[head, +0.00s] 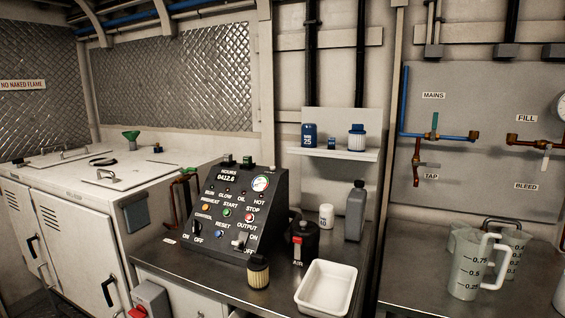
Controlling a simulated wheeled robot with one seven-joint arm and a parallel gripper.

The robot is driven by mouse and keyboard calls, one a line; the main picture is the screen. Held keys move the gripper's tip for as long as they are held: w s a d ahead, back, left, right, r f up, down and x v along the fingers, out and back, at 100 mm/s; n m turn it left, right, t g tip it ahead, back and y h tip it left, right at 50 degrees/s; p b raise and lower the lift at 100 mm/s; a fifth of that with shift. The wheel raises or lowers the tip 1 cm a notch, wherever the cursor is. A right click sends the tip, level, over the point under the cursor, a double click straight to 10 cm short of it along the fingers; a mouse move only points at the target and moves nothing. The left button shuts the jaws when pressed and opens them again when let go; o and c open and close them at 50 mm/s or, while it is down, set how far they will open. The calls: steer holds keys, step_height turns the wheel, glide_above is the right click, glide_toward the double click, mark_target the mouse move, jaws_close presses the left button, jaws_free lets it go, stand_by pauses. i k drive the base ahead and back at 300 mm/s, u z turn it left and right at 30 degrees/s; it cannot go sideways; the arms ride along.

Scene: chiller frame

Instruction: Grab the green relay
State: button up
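No part of my gripper shows in the head view. A small dark block with some green and orange (158,149) stands on the white cabinet top at the back left.
A green funnel (131,136) stands on the white cabinet (60,205). A shelf (330,153) holds blue items. A black canister (304,243), grey bottle (355,212), filter (258,273) and white tray (310,305) crowd the bench. Clear jugs (468,268) stand right.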

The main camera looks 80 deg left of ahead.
mark_target(247, 160)
steer(key=u, duration=0.05)
steer(key=i, duration=2.35)
steer(key=u, duration=4.05)
steer(key=i, duration=1.05)
